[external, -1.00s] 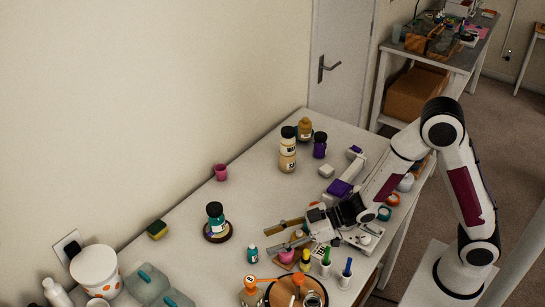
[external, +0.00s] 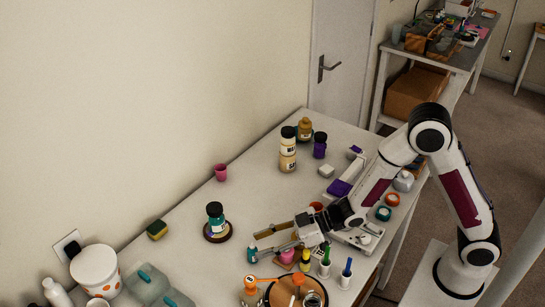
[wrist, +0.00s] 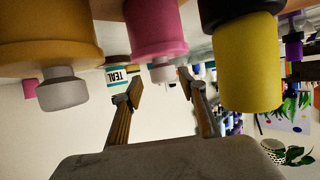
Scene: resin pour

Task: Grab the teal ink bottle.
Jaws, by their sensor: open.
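A small teal ink bottle (external: 252,254) stands on the white table in the external view. In the wrist view, which is upside down, a bottle with a teal label reading TEAL (wrist: 117,74) shows beyond the left finger, which partly overlaps it. My gripper (external: 259,244) is low over the table, reaching left, with its fingertips close to the small bottle. In the wrist view my gripper (wrist: 160,84) has its two fingers apart with nothing held between them. I cannot tell whether a fingertip touches the bottle.
A larger teal bottle (external: 215,216) stands on a dark coaster to the left.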

